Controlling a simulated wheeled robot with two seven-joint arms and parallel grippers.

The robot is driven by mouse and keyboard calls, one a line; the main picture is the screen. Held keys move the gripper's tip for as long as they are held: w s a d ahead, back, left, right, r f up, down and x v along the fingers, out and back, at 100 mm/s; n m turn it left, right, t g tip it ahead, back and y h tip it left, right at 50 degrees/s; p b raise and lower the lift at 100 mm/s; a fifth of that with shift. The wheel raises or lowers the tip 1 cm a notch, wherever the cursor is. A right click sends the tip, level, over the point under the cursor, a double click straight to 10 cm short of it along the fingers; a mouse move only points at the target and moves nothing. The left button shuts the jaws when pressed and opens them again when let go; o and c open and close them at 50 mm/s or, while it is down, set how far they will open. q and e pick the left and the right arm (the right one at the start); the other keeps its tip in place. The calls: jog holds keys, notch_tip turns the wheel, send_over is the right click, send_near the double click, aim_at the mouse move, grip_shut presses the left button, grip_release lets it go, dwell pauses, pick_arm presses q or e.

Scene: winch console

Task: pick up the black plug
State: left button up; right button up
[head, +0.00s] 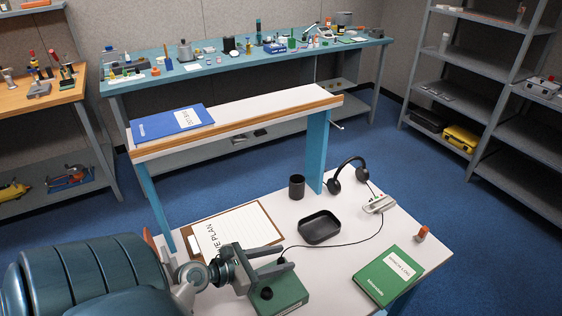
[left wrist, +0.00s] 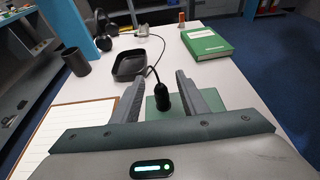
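The black plug (left wrist: 162,97) shows in the left wrist view between the two fingers of my left gripper (left wrist: 161,80), with clear gaps on both sides. A thin black cable runs from its far end. A green box (left wrist: 152,108) lies beneath it. In the head view my left gripper (head: 285,258) is low over the green box (head: 288,296), fingers apart and pointing right. The plug is mostly hidden by the fingers there; the cable leads away from them. I cannot tell whether the plug rests on the box. My right gripper is not in view.
On the white desk are a clipboard (head: 232,232), a black cup (head: 297,187), a black tray (head: 320,228), a headset (head: 347,172), a grey device (head: 380,204), a green book (head: 389,275) and an orange-topped item (head: 422,234). A raised shelf (head: 240,125) stands behind.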

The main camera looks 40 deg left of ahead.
pick_arm(q)
jog(key=shift+f+p+x, duration=0.2)
jog(key=shift+p+x, duration=0.15)
jog(key=shift+x, duration=0.95)
jog(key=shift+f+p+x, duration=0.2)
jog(key=shift+p+x, duration=0.15)
jog(key=shift+x, duration=0.95)
jog(key=shift+s, duration=0.15)
grip_shut()
